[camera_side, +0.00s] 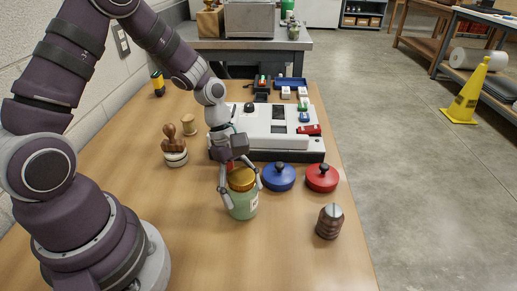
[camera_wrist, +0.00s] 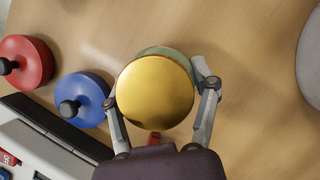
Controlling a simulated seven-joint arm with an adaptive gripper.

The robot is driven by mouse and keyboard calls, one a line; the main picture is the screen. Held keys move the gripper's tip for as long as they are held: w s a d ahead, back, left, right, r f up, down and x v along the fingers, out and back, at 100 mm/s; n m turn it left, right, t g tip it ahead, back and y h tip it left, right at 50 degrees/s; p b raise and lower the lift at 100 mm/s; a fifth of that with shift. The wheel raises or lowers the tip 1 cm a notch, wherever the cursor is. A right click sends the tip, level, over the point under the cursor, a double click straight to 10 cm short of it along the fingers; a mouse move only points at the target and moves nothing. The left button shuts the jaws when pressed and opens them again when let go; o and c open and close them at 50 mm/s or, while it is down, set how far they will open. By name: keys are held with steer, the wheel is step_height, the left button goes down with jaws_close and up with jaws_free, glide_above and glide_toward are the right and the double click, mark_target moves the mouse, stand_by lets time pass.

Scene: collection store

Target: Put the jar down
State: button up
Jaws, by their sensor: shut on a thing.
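The jar (camera_side: 243,206) has a pale green body and a gold lid. In the side view it is upright at the table's middle, in front of the white machine. Whether its base touches the table I cannot tell. My gripper (camera_side: 241,186) comes down from above, with its fingers shut on the jar's two sides. In the wrist view the gold lid (camera_wrist: 155,92) hides most of the jar, and a green edge shows behind it. The fingers of my gripper (camera_wrist: 160,88) lie on either side.
A blue lidded pot (camera_side: 279,178) and a red one (camera_side: 322,179) stand right of the jar. A dark ridged weight (camera_side: 329,222) is nearer the right edge. A wooden-handled stamp (camera_side: 174,150) stands left. The white machine (camera_side: 270,145) blocks the back. The front table (camera_side: 215,262) is clear.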

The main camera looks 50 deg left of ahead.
steer(key=shift+f, duration=0.2)
steer(key=o, duration=1.2)
steer(key=v, duration=1.2)
steer(key=s+r+m+t+y, duration=0.1)
steer(key=s+r+m+t, duration=0.1)
steer(key=m, duration=0.4)
steer(key=s+d+r+m+t+y, duration=0.1)
steer(key=s+r+m+y, duration=0.1)
steer(key=m, duration=0.4)
steer(key=s+d+r+m+t+y, duration=0.1)
steer(key=s+r+m+t, duration=0.1)
steer(key=m, duration=0.4)
steer(key=shift+s+r+t+y, duration=0.3)
steer(key=shift+s+r, duration=0.05)
steer(key=shift+s, duration=0.4)
